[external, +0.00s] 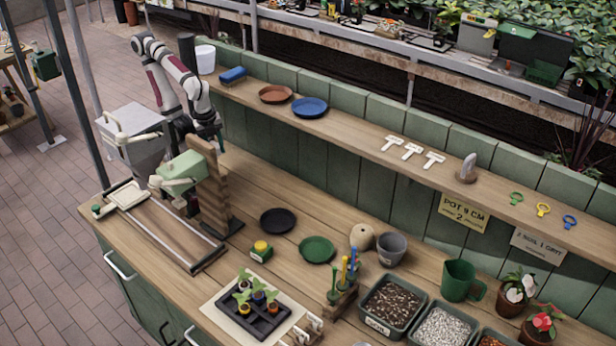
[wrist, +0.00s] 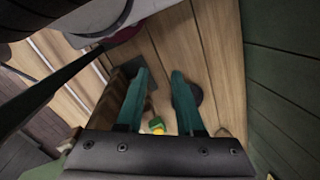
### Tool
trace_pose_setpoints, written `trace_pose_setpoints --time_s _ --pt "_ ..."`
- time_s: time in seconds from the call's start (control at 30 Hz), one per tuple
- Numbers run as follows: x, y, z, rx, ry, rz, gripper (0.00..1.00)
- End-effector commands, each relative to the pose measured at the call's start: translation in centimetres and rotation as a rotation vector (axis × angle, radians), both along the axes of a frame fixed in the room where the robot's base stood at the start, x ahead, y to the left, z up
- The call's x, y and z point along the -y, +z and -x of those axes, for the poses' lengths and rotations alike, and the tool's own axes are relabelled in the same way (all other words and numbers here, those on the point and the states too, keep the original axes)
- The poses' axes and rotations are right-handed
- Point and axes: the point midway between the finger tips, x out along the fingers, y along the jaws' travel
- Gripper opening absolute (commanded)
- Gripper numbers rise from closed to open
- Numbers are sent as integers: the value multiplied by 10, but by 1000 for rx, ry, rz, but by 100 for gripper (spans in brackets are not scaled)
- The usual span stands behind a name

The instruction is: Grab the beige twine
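The beige twine is a round ball (external: 361,237) standing on the wooden bench in the external view, just left of a grey pot. In the wrist view I cannot clearly make it out. My gripper (wrist: 160,78) shows there as two teal fingers, spread apart with nothing between their tips. The arm is at the back left of the bench in the external view, well away from the twine. The gripper's fingers are not clear there, near the wooden post and green device.
A green device with a wooden post (external: 208,190) stands near the arm. A dark plate (external: 278,221), a green plate (external: 317,249) and a yellow-green item (external: 260,251) lie left of the twine. A grey pot (external: 391,249) and tool rack (external: 342,298) stand close by.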

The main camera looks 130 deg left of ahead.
Motion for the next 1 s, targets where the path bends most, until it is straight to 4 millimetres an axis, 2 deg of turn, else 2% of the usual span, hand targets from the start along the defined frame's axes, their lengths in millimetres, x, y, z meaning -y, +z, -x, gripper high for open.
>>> trace_pose_setpoints --time_s 0.37,0.73,0.93,1.0 --pt "0 0 0 0 0 0 36" --pt "0 0 0 0 0 0 100" --pt "0 0 0 2 1 0 100" --pt "-1 4 -12 68 12 -1 100"
